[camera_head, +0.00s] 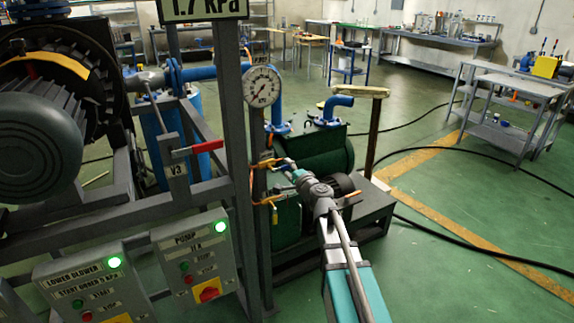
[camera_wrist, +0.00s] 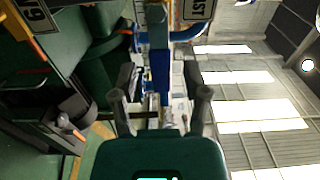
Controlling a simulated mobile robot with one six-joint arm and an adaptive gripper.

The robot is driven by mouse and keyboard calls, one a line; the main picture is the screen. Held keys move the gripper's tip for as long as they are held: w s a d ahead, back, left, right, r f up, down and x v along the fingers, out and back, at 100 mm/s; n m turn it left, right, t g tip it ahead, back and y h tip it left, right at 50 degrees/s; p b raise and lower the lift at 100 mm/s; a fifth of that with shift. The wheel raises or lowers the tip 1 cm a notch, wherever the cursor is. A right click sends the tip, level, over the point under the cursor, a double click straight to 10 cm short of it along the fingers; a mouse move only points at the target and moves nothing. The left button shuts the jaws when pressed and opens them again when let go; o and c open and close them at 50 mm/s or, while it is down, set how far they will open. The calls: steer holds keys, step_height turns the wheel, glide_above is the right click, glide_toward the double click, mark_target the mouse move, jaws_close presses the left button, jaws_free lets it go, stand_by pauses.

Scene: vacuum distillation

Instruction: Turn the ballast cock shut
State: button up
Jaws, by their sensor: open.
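In the wrist view a narrow blue lever (camera_wrist: 160,72), which looks like the ballast cock's handle, lies between the two fingers of my gripper (camera_wrist: 160,82). The fingers are apart, with a visible gap on both sides of the lever. My wrist and the small scale hide the exact contact there.
A pressure gauge (camera_head: 262,86) is above, and the green pump (camera_head: 322,150) with a blue elbow pipe stands behind. A red V3 lever (camera_head: 197,148) and control boxes (camera_head: 191,258) are at left. Open floor lies at right.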

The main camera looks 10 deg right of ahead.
steer(key=shift+w+a, duration=0.15)
steer(key=shift+w, duration=0.4)
jaws_close()
